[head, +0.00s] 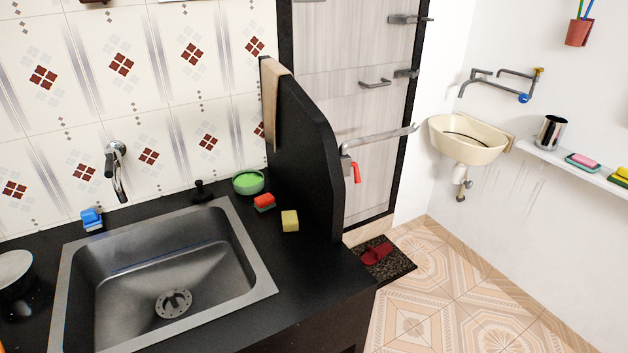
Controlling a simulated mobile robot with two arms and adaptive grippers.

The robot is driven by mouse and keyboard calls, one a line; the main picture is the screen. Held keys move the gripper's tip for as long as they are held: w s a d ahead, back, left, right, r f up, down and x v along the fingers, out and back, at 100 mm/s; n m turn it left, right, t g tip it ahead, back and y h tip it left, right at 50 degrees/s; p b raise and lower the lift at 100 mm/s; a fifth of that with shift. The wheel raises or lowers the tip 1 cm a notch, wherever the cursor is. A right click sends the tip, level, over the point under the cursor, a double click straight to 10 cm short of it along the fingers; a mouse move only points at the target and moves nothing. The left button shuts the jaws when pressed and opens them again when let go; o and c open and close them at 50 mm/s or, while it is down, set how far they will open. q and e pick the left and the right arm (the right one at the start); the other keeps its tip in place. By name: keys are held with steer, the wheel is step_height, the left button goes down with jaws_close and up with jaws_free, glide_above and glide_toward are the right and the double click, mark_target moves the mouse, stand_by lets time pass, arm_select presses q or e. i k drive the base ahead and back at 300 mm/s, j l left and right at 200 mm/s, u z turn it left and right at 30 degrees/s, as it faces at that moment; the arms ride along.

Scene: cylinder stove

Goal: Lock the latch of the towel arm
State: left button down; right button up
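The towel arm (382,136) is a grey metal bar mounted at the right edge of the black partition beside the sink. It sticks out to the right, in front of the wood-grain door. A small red latch (356,172) hangs down at its base, next to a grey bracket. I cannot tell from here whether the latch is engaged. A beige towel (271,103) hangs over the back edge of the partition. Neither of my grippers is in view.
The black counter (322,277) with a steel sink (257,272) lies in front of the partition (305,150). A yellow sponge (290,221) and green bowl (248,182) sit there. Tiled floor (440,290) is open at right; a cream basin (468,138) hangs on the wall.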

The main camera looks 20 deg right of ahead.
mark_target(356, 170)
steer(key=l+u, duration=0.75)
steer(key=k+l+u, duration=0.1)
steer(key=l+u, duration=0.25)
steer(key=l, duration=0.2)
